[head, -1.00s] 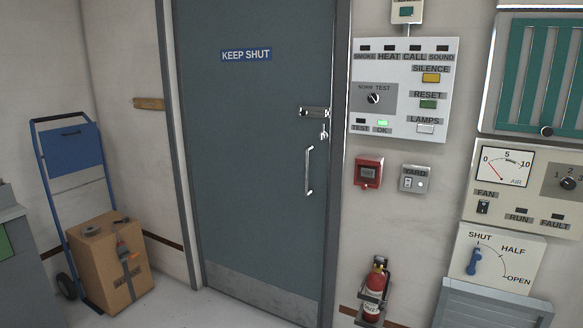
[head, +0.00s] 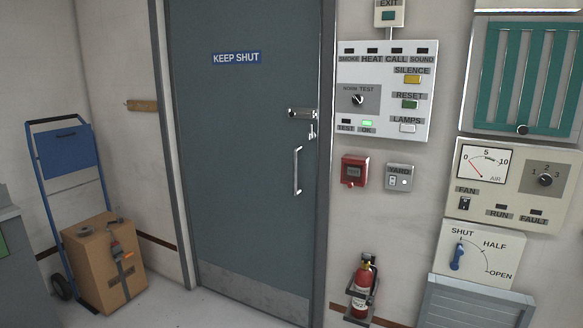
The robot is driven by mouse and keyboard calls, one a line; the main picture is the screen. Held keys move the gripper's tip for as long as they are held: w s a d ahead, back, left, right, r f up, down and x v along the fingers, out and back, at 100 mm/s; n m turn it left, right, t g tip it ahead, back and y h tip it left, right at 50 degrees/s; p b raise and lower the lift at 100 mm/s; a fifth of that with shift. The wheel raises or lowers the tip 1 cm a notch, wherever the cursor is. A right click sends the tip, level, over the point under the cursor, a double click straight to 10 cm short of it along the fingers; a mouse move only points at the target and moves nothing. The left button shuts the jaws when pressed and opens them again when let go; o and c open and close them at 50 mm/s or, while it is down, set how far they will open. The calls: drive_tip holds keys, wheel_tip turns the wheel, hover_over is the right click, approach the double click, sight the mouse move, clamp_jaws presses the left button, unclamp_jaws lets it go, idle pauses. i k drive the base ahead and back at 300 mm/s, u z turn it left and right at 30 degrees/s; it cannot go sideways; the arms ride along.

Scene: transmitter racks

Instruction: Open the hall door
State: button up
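The hall door (head: 235,180) is a tall grey-blue door in the middle of the head view, marked by a blue KEEP SHUT sign (head: 237,58). It stands closed in its frame. A vertical silver pull handle (head: 297,171) is on its right side. Above the handle is a silver latch or bolt (head: 302,113) at the right edge, with what looks like a small key or padlock part (head: 311,131) hanging below it; I cannot tell which. My gripper is not in view.
A green EXIT button (head: 388,15), an alarm panel (head: 385,90), a red call point (head: 354,170) and a YARD switch (head: 399,178) are right of the door. A fire extinguisher (head: 362,285) hangs low there. A blue hand truck (head: 66,150) with a cardboard box (head: 105,265) stands left.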

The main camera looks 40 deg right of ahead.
sight(242, 67)
drive_tip(key=z, duration=0.05)
drive_tip(key=i, duration=1)
drive_tip(key=u, duration=0.05)
